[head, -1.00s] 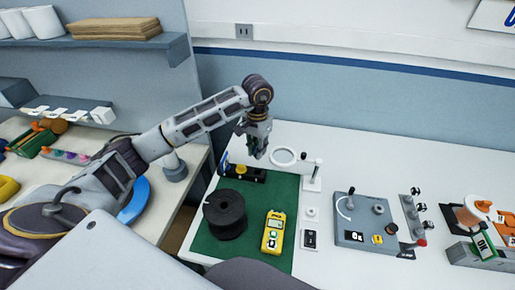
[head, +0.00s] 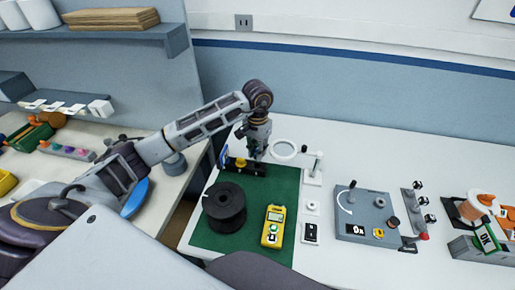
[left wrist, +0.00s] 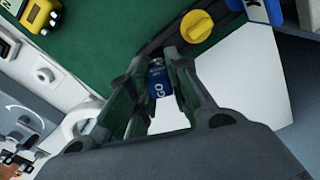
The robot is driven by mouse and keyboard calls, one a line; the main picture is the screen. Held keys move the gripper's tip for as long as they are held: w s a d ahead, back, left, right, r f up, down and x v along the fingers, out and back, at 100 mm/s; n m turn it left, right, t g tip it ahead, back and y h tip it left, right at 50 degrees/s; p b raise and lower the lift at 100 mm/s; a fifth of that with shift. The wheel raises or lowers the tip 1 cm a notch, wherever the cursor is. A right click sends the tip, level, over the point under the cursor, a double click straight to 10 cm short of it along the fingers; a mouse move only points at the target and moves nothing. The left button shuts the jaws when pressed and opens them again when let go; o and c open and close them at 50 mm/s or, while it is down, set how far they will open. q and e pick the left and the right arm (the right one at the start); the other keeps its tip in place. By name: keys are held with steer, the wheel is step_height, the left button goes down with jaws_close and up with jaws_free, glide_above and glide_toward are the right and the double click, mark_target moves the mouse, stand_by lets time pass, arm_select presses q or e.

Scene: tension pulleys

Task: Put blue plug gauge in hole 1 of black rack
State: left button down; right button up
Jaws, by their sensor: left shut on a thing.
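The black rack (head: 258,172) lies at the back left of the green mat. A yellow round-topped piece (head: 240,162) stands in it; both also show in the left wrist view, the rack (left wrist: 165,38) and the yellow top (left wrist: 196,26). My left gripper (head: 256,153) points down at the right end of the rack. It is shut on the blue plug gauge (left wrist: 160,84), whose blue body with "GO" lettering shows between the fingers in the left wrist view. The gauge's lower end and the hole below it are hidden, so I cannot tell whether it is in the hole. My right gripper is out of view.
A black spool (head: 224,207) and a yellow meter (head: 273,227) stand on the green mat (head: 277,190). A blue item (head: 223,156) stands at the rack's left end. A grey control box (head: 365,215) is further right.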

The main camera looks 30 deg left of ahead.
arm_select(q)
steer(key=shift+f+b, duration=0.35)
steer(key=shift+f, duration=0.9)
steer(key=shift+f+b, duration=0.2)
steer(key=shift+b, duration=0.2)
steer(key=shift+b, duration=0.4)
stand_by(0.8)
steer(key=shift+b, duration=0.35)
stand_by(0.8)
steer(key=shift+f+b, duration=1.1)
steer(key=shift+f, duration=0.1)
stand_by(0.6)
steer(key=c, duration=1.3)
jaws_free()
steer(key=shift+o, duration=0.2)
